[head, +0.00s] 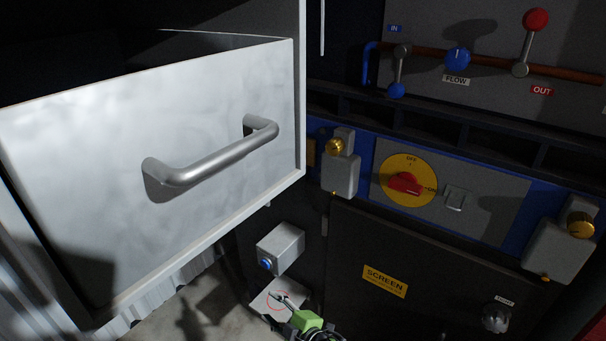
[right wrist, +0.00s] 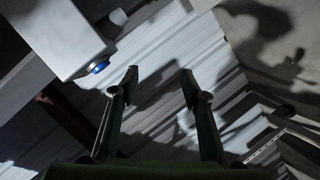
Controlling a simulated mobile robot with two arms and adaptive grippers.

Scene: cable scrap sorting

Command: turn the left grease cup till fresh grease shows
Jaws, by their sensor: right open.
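The left grease cup (head: 335,146) is a brass cap on a grey bearing block at the left end of the blue machine front, in the head view. A similar right grease cup (head: 580,225) sits on a block at the right edge. A small yellowish spot shows at the lower edge of each block; I cannot tell whether it is grease. My right gripper (head: 284,299) is low at the bottom of the head view, well below the left cup. In the right wrist view its two fingers (right wrist: 160,80) are apart with nothing between them. My left gripper is not in view.
A big white drawer front with a metal handle (head: 215,160) fills the left, close to the left cup. A grey box (head: 284,245) with a blue button stands below the cup. Right of the cup are a red rotary switch (head: 406,184) and a dark screen panel (head: 440,265).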

